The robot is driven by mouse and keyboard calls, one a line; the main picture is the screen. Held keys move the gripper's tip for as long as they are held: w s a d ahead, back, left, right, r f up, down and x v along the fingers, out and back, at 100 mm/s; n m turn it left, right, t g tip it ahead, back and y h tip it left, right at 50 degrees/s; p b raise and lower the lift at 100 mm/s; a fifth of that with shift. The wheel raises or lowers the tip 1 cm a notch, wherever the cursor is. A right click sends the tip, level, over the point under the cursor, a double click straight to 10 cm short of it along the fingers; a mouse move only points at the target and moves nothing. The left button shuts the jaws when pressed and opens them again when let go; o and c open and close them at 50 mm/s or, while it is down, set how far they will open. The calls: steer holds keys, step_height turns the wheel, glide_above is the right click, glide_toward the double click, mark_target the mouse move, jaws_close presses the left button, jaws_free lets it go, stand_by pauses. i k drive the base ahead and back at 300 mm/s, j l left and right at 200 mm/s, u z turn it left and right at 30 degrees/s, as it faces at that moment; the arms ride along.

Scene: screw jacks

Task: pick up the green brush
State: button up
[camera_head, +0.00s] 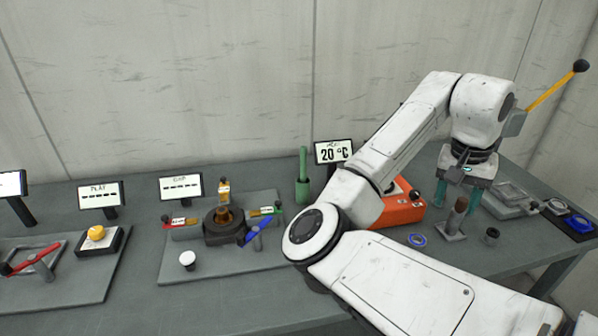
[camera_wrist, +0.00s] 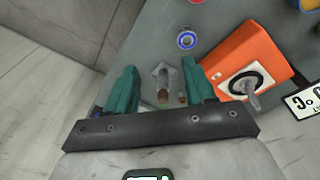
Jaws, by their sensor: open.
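A green upright rod with a wider green base, which looks like the green brush (camera_head: 303,178), stands on the table at the back, just left of the 20 °C display. I do not see it in the wrist view. My gripper (camera_head: 457,198) points down above the right part of the table, well to the right of the green brush, with the orange box between them. Its teal fingers are apart with nothing held, and they also show in the wrist view (camera_wrist: 159,72). Below the fingers stands a brown-topped peg on a grey base (camera_head: 455,218), also in the wrist view (camera_wrist: 163,78).
The orange box (camera_head: 404,212) with a dial sits behind my arm, beside the 20 °C display (camera_head: 333,152). A panel with a dark round hub and coloured handles (camera_head: 224,226) lies left of the brush. A blue ring (camera_head: 417,240) and small dark cylinder (camera_head: 491,236) lie at right.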

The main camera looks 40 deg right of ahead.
mark_target(304, 148)
steer(key=i, duration=1.4)
